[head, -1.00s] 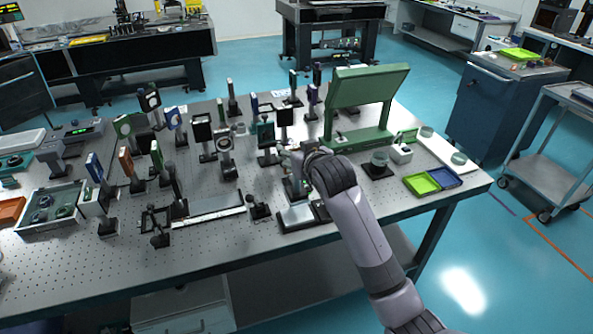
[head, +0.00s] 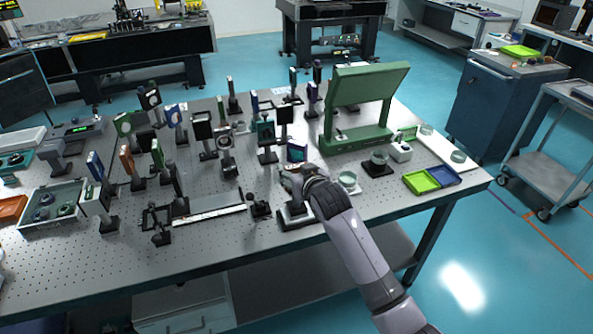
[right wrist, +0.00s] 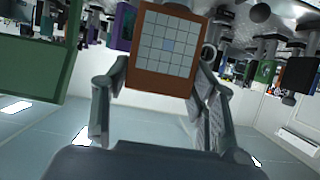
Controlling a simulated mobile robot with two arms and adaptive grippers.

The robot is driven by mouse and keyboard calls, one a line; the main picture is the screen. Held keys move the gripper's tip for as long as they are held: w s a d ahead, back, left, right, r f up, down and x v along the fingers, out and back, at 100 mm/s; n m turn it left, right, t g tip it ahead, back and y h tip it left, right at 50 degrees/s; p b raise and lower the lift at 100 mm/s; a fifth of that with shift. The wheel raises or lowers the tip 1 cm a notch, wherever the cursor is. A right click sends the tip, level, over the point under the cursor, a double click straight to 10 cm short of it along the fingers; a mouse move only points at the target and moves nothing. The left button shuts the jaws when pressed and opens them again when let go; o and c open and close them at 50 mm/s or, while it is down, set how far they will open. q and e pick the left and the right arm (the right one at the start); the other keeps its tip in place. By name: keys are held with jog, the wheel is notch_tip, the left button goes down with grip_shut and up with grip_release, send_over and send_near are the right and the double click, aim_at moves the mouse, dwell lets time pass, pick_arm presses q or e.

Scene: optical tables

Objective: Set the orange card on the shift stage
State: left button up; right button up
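The orange card (right wrist: 150,80), an orange frame around a pale grid, stands between the fingers of my right gripper (right wrist: 160,70) in the right wrist view, which looks upside down. The fingers close in on its two sides. In the head view my right gripper (head: 287,178) is above the shift stage (head: 288,226) at the table's front and mostly hides the card. The card's dark base (head: 296,211) shows below the gripper, at the stage's top; whether it touches cannot be told. My left gripper is not in view.
A green stand (head: 362,87) rises behind and right of my gripper. A blue-faced mount (head: 297,152) stands close behind it. A small black mount (head: 259,207) and a long rail (head: 208,214) lie to the left. A glass dish (head: 348,179) is close on the right.

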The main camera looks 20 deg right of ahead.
jog(key=o, duration=0.4)
jog(key=shift+o, duration=0.2)
jog(key=shift+s+r, duration=0.1)
jog(key=shift+r, duration=0.1)
jog(key=b+v, duration=0.1)
jog(key=v, duration=1)
jog(key=shift+s+r, duration=0.2)
jog(key=shift+s, duration=0.15)
